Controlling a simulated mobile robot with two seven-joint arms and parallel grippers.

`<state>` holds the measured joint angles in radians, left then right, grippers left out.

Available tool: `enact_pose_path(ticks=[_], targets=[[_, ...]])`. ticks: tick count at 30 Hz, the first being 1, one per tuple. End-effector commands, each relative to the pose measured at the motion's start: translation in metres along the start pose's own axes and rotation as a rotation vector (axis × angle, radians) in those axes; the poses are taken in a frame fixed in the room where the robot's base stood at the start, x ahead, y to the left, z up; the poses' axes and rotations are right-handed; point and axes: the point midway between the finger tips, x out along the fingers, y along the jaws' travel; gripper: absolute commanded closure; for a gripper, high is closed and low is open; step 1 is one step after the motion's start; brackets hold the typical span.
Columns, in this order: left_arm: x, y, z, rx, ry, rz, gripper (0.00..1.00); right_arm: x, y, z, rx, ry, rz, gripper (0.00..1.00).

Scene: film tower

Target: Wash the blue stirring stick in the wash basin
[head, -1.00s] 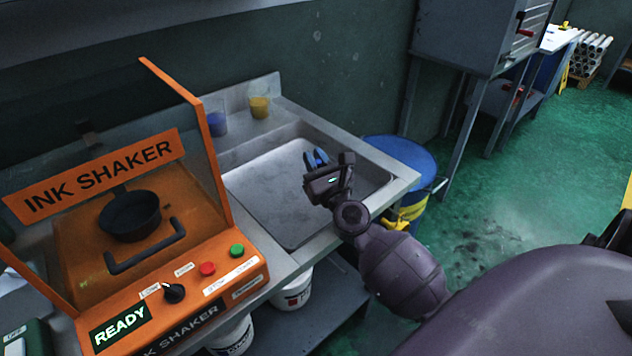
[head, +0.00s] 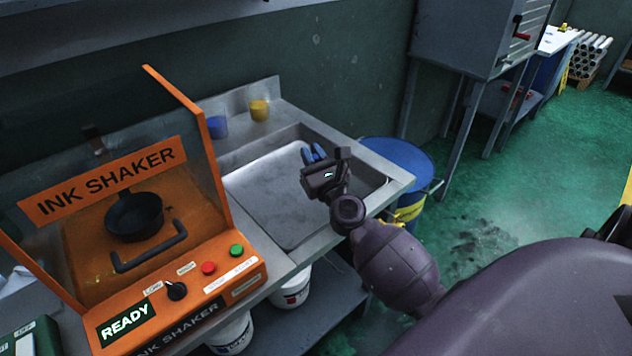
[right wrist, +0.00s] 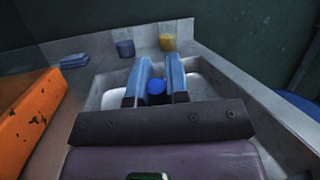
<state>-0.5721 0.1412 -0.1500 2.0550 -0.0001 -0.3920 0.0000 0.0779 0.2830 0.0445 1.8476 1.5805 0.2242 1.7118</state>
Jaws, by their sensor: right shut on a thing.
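The wash basin (head: 262,215) is a grey metal sink in the counter, right of the ink shaker. My right gripper (head: 314,153) is over the right part of the basin. In the right wrist view, its blue-padded fingers (right wrist: 160,82) are shut on the blue stirring stick (right wrist: 156,87), of which only a round blue end shows between them. The rest of the stick is hidden by the gripper, so I cannot tell how far it reaches into the basin. My left gripper is not in view.
The orange ink shaker (head: 150,235) stands left of the basin. A blue cup (head: 217,127) and a yellow cup (head: 258,110) stand on the ledge behind it. A blue drum (head: 400,160) stands at the right. White buckets (head: 291,290) are below the counter.

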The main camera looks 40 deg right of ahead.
Motion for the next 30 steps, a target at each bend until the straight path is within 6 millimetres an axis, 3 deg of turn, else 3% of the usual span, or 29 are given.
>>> enact_pose_path(ticks=[16, 22, 30], targets=[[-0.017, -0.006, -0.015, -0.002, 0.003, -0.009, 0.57, 0.011, -0.003, 0.037, 0.001, -0.002, -0.001, 1.00], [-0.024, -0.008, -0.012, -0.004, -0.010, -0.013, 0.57, 0.014, -0.004, 0.047, 0.001, -0.001, -0.001, 1.00], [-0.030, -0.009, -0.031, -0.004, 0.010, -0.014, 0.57, 0.018, -0.005, 0.060, 0.000, -0.001, -0.001, 1.00]])
